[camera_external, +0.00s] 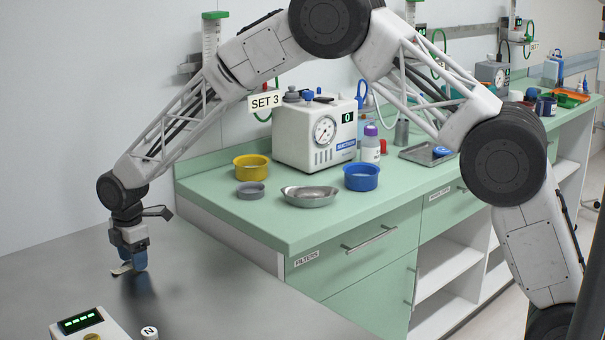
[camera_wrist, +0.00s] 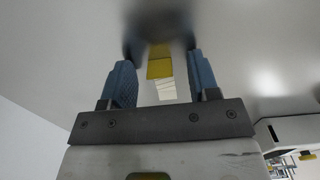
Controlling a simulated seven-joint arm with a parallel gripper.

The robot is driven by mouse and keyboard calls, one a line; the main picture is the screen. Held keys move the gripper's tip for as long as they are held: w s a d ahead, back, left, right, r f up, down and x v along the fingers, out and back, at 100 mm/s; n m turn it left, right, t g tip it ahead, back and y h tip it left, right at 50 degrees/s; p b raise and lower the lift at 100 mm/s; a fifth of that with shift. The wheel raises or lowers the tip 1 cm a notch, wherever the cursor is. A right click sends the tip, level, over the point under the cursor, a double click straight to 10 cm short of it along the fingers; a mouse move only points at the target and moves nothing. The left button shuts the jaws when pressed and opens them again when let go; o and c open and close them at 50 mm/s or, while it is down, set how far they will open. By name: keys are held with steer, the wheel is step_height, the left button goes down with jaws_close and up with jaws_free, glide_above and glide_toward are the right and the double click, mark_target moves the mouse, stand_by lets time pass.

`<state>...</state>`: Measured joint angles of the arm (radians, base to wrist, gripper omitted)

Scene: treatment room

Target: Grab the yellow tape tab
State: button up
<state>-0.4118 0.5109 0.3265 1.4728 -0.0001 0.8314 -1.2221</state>
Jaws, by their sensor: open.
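The yellow tape tab (camera_wrist: 159,67) shows in the wrist view between the two blue fingers of my gripper (camera_wrist: 161,73). A pale strip (camera_wrist: 167,90) shows just below it in that picture. The fingers are apart, with a visible gap on each side of the tab. In the external view my gripper (camera_external: 130,266) points down low over the grey metal table (camera_external: 215,290). A small pale piece shows at its fingertips there, but I cannot make out the yellow tab in that view. Whether the tab touches the table is unclear.
A white box with green lights (camera_external: 82,322) and a small white cylinder marked N (camera_external: 149,333) stand at the table's front. The green counter (camera_external: 270,225) to the right holds yellow (camera_external: 251,168) and blue (camera_external: 361,178) bowls and a suction unit (camera_external: 300,135). The table around my gripper is clear.

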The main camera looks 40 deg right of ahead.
steer(key=shift+c, duration=0.4)
steer(key=c, duration=0.9)
steer(key=shift+r, duration=0.1)
steer(key=shift+r, duration=1.45)
steer(key=shift+s+r, duration=0.15)
steer(key=shift+r, duration=0.1)
steer(key=s+d, duration=0.2)
steer(key=s, duration=0.2)
steer(key=s+d+r, duration=0.1)
steer(key=s+d, duration=0.1)
steer(key=s, duration=0.3)
steer(key=s+d, duration=0.2)
steer(key=s, duration=0.3)
steer(key=shift+s+d+r, duration=0.1)
steer(key=shift+s+r, duration=0.1)
